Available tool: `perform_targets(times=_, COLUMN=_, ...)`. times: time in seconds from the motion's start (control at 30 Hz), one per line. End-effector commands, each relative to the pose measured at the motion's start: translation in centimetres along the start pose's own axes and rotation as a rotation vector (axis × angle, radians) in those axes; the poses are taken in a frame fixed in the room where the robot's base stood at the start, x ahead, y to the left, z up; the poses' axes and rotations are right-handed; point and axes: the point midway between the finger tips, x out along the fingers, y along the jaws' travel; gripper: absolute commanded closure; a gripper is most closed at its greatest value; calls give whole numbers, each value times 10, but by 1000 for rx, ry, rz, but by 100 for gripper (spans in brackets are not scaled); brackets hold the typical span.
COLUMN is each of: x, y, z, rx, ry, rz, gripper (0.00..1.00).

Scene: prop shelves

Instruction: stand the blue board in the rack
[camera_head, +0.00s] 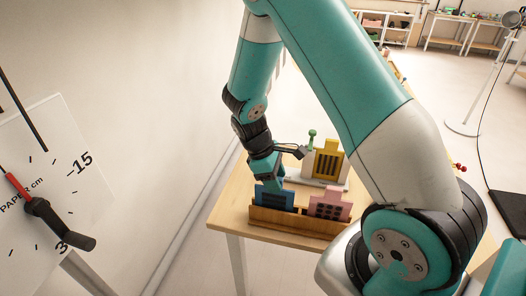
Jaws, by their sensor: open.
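The blue board (274,198) stands upright in the left part of the wooden rack (290,222) on the table. It has dark slots on its face. My gripper (268,184) is right above and behind the blue board, pointing down. It is open. The board's top edge is close to the gripper, and I cannot tell whether they touch. A pink board (330,205) with dark square holes stands in the right part of the same rack.
A yellow board (328,160) with dark slots stands behind the rack on a pale base. A green peg-like piece (311,137) is beside it. The table (228,205) is bare at its left edge. A wall runs along the left, with a dial board (75,165) in the foreground.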

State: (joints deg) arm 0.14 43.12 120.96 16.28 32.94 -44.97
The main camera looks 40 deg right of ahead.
Motion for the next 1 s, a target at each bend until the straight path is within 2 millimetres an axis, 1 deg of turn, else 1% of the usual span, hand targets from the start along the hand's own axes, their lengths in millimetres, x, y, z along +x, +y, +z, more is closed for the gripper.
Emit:
perform_targets(times=0.3, x=-81, y=0, z=-2, rx=0, ry=6, rz=6, gripper=52)
perform_targets(times=0.5, x=-124, y=0, z=-1, rx=-1, ry=5, rz=3, gripper=52)
perform_targets(times=0.6, x=-139, y=0, z=0, rx=-1, ry=2, rz=2, gripper=52)
perform_targets(times=0.7, x=-147, y=-1, z=0, rx=0, ry=0, rz=1, gripper=52)
perform_targets(times=0.8, x=-151, y=-1, z=0, rx=0, ry=0, rz=0, gripper=52)
perform_targets(times=1.0, x=-152, y=-1, z=0, rx=0, ry=0, rz=0, gripper=52)
